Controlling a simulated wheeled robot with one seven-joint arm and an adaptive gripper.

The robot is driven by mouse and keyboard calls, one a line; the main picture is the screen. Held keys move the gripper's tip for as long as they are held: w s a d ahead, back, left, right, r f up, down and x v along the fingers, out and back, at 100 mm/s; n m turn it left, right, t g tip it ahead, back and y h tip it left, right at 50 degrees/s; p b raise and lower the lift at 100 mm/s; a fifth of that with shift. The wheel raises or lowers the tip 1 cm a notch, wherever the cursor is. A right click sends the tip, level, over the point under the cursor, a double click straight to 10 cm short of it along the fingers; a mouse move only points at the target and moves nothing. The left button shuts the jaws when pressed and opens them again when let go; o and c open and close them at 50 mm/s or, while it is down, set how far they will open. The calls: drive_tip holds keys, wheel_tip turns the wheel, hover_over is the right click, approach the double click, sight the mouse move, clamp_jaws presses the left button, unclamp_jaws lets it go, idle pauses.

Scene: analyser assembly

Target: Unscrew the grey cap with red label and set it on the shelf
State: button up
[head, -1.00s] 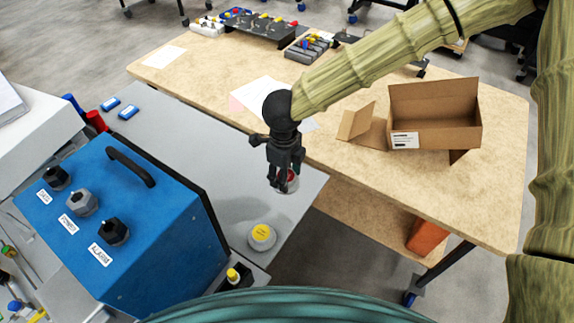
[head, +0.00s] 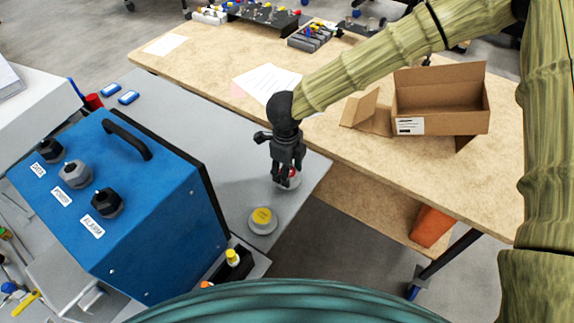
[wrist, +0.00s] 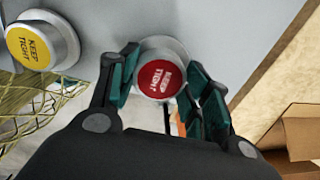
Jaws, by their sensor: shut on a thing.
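The grey cap with red label (wrist: 160,81) sits between my fingers in the wrist view. Its label reads "KEEP TIGHT". My gripper (wrist: 160,92) is shut on it, one finger pad at each side. In the head view my gripper (head: 285,178) points down over the cap, which is mostly hidden behind the fingers at the shelf's right edge. A pale round rim shows behind the cap in the wrist view. I cannot tell whether the cap is still threaded. The grey shelf (head: 235,150) lies beside the blue box.
A grey cap with yellow label (head: 263,218) stands near my gripper; it also shows in the wrist view (wrist: 40,42). The blue box (head: 130,215) with several knobs is at left. A wooden table (head: 370,185) with an open carton (head: 440,105) is beyond. Shelf surface between them is clear.

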drive_tip(key=shift+s, duration=0.3)
drive_tip(key=shift+w+f, duration=0.1)
drive_tip(key=shift+f, duration=0.7)
idle(0.6)
drive_tip(key=o, duration=1.3)
drive_tip(key=shift+c, duration=0.2)
